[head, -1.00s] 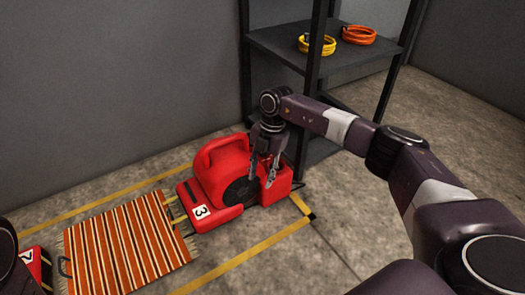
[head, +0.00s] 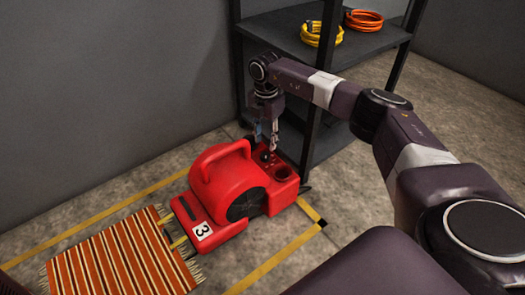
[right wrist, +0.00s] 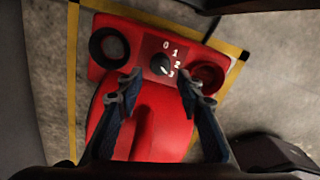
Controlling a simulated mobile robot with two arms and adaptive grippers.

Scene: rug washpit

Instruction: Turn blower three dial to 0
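The red blower (head: 225,190) stands on the floor with a white "3" label (head: 202,230) on its near end. Its black dial (head: 266,156) is on top at the far end. In the right wrist view the dial (right wrist: 160,64) sits on a dark plate marked 0, 1, 2, 3, its white pointer towards the 3. My right gripper (head: 266,138) points down just above the dial. In the right wrist view its fingers (right wrist: 159,84) are apart with nothing between them, on either side of the dial and a little short of it. My left gripper is out of view.
A dark shelf rack (head: 290,30) stands close behind the blower, with a yellow coil (head: 322,34) and an orange coil (head: 363,20) on it. A striped rug (head: 120,260) lies at the blower's near end. Yellow tape (head: 275,261) marks the floor.

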